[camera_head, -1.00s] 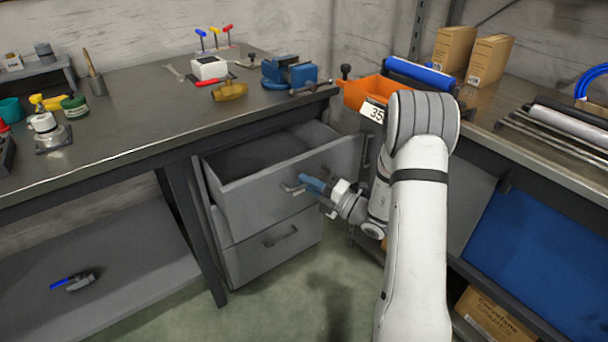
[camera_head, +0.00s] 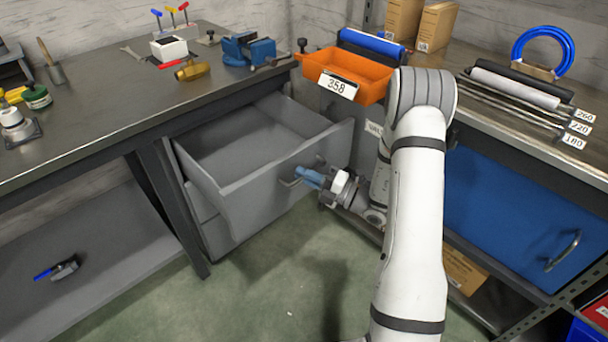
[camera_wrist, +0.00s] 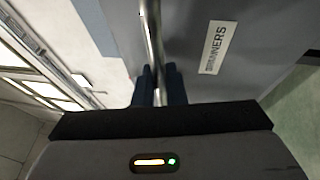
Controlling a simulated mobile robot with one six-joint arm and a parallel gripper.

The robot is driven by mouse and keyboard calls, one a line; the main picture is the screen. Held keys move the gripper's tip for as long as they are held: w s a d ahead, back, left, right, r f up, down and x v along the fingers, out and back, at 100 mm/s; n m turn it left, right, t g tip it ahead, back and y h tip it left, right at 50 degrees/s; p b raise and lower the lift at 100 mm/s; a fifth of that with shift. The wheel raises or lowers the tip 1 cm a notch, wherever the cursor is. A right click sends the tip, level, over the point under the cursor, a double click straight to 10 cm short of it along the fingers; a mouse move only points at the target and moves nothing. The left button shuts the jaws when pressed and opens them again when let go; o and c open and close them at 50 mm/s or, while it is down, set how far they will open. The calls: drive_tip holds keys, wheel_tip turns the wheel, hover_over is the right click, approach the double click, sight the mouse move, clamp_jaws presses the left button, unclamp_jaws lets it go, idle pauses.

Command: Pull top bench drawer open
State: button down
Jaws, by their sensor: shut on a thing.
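The top bench drawer (camera_head: 235,201) is grey and stands well out from under the bench. Its inside shows bare. My gripper (camera_head: 303,176), with blue fingers, is at the bar handle on the drawer front. In the wrist view my gripper (camera_wrist: 159,85) has its two dark fingers closed on either side of the metal handle (camera_wrist: 152,35). The drawer front (camera_wrist: 245,65) there carries a white label, partly legible, ending in "NNERS". The lower drawer is mostly hidden below the open one.
The metal bench top (camera_head: 110,110) holds a blue vise (camera_head: 248,50), a brass-coloured tool and several small items. An orange bin (camera_head: 350,72) marked 358 stands right of the drawer. A second bench with a blue drawer (camera_head: 510,215) is at the right. Green floor ahead of the drawer is clear.

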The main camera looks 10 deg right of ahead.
drive_tip(key=c, duration=1.8)
unclamp_jaws()
drive_tip(key=shift+w+d, duration=0.25)
drive_tip(key=shift+s+a, duration=0.15)
drive_tip(key=p+v, duration=0.1)
drive_tip(key=v, duration=0.6)
drive_tip(key=shift+s+d+f, duration=0.1)
drive_tip(key=shift+s+d, duration=0.1)
drive_tip(key=shift+d, duration=0.15)
